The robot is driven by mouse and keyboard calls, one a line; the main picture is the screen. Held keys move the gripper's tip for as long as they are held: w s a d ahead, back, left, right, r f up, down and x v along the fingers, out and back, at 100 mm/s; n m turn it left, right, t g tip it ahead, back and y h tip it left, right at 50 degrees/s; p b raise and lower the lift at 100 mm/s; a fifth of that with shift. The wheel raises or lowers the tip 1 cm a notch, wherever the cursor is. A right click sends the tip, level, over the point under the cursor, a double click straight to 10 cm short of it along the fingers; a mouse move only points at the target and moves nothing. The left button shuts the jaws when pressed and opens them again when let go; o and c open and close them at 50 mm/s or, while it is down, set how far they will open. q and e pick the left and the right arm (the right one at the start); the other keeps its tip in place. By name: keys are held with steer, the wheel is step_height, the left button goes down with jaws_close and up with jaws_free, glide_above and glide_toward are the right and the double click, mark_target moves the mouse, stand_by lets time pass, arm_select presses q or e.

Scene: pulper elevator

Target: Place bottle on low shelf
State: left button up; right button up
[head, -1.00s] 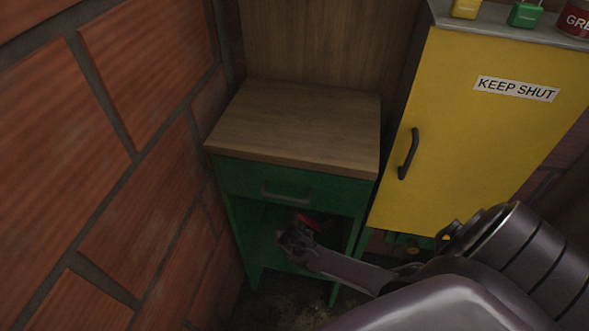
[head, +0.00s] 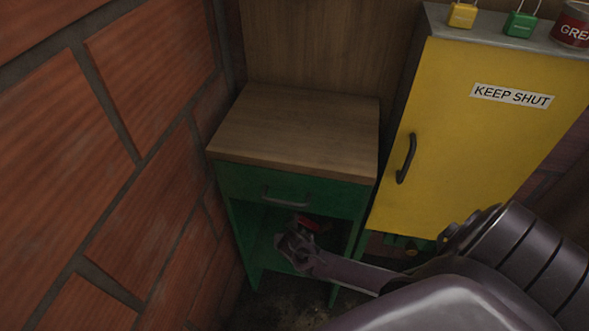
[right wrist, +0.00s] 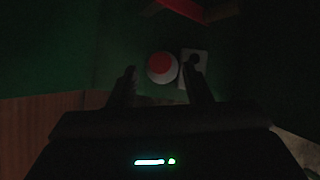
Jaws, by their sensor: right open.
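The low shelf is the open compartment of a green cabinet (head: 232,180) under its drawer. My right gripper (head: 291,245) reaches into the front of this compartment. In the right wrist view the right gripper (right wrist: 160,72) is open, with its two fingers apart. A round red-and-white thing (right wrist: 161,66), likely the bottle seen from its cap end, stands between or just beyond the fingertips. I cannot tell whether a finger touches it. In the head view a small red part (head: 308,222) shows just behind the gripper. My left gripper is not in view.
A pale square thing with a dark knob (right wrist: 196,62) is beside the right finger. A yellow cabinet (head: 455,140) marked KEEP SHUT stands right, with padlocks (head: 462,15) and a red can (head: 572,24) on top. A brick wall (head: 100,170) is left. The wooden top (head: 300,125) is bare.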

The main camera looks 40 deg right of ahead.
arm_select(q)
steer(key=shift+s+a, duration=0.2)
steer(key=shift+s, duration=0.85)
arm_select(e)
steer(key=shift+v, duration=1.6)
steer(key=s+a+f+m+g+y, duration=0.3)
steer(key=s+f+m, duration=1.55)
steer(key=s, duration=0.35)
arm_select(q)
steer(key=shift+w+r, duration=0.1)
arm_select(e)
steer(key=s+a+f+m, duration=0.2)
steer(key=s+m, duration=0.1)
steer(key=s, duration=0.3)
steer(key=s+a+f+m+g+y, duration=0.1)
steer(key=s+a+f+m, duration=0.1)
steer(key=s+m, duration=0.2)
steer(key=shift+s+a+f, duration=0.2)
steer(key=shift+s+f, duration=0.15)
steer(key=shift+s, duration=0.85)
steer(key=shift+m, duration=0.25)
